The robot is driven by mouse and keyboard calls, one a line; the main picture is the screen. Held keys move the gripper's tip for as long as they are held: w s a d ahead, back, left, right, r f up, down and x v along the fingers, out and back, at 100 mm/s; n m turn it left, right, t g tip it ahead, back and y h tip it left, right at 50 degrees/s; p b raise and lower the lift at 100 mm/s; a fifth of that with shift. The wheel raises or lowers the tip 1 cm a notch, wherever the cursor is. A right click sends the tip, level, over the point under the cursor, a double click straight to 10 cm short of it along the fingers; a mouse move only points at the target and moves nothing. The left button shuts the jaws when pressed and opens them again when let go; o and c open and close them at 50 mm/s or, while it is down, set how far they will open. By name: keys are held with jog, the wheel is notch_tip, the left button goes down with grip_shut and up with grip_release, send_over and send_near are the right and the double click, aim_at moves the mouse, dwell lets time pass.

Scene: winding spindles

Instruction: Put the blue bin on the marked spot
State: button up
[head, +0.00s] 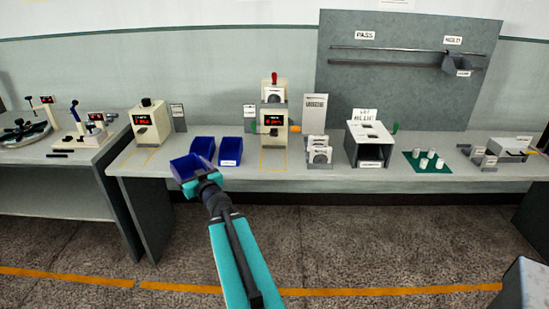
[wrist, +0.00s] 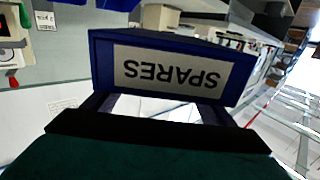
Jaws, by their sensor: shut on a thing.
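My gripper (head: 205,180) is shut on a blue bin (head: 186,167) and holds it at the front edge of the long bench. The held bin also shows in the wrist view (wrist: 100,62), with a white SPARES label that reads upside down. Two other blue bins stand behind it on the bench, one (head: 203,146) just behind and one (head: 230,150) to its right with a white label. Yellow lines mark the bench below the left cream device (head: 146,158) and below the middle one (head: 273,163). I cannot tell which marking is the marked spot.
Two cream devices with red displays (head: 151,122) (head: 273,121) flank the bins. A card rack (head: 319,150), a white box (head: 369,143) and a green mat (head: 411,160) with several white cylinders stand further right. A separate table (head: 50,177) stands at left.

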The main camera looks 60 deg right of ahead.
jog(key=s+d+f+m+g+h+p, duration=0.2)
jog(key=s+d+f+m+g+h, duration=0.1)
jog(key=s+d, duration=0.6)
jog(key=s+d+f+m+g+h+p, duration=0.2)
jog(key=s+d+f+m+g+h, duration=0.2)
jog(key=s+d, duration=0.6)
notch_tip(320, 180, down, 4)
jog(key=s+h, duration=0.2)
jog(key=shift+s+d+r+p, duration=0.25)
jog(key=shift+s+d+p, duration=0.05)
jog(key=shift+s, duration=0.05)
jog(key=shift+w+d+f+m+b, duration=0.15)
jog(key=shift+m+b, duration=0.15)
jog(key=shift+b, duration=0.3)
